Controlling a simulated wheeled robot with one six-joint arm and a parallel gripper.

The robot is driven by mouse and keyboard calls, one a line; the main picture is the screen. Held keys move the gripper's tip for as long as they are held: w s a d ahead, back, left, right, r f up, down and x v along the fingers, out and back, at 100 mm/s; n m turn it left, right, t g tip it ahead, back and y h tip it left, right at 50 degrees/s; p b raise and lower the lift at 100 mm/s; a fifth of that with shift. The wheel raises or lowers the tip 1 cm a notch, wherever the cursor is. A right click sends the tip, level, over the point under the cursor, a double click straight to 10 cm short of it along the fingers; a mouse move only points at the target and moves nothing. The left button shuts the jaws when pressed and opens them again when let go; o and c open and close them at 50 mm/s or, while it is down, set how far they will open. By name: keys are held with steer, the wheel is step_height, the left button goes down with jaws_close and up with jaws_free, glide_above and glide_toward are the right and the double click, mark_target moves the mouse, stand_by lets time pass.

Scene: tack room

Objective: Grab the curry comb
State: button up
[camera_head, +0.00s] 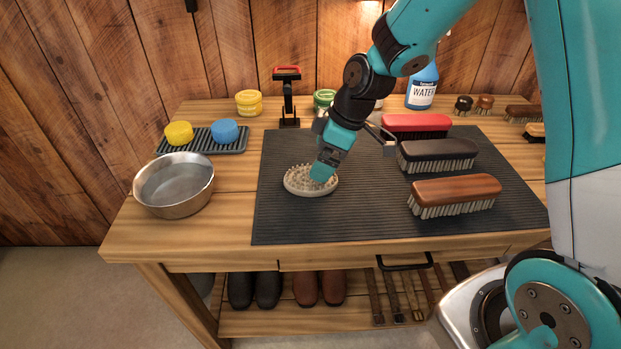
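The curry comb (298,182) is a round, pale beige disc with short nubs on top. It lies on the left part of the dark ribbed mat (280,222) on the wooden table. My gripper (321,177) points down at the right side of the comb, and its tip overlaps the comb in the picture. The gripper hides part of the comb's right side. I cannot tell whether the fingers touch the comb or whether they are open or shut.
Brushes with red (416,122), black (437,149) and brown (455,190) backs stand right of my gripper. A metal bowl (174,203) is at the left. Behind are a black stand with a red top (288,97), green tin (324,99) and blue bottle (422,88). The mat's front left is clear.

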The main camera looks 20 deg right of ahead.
steer(key=x, duration=0.5)
steer(key=shift+f+p, duration=0.35)
steer(key=shift+f, duration=0.1)
steer(key=c, duration=0.7)
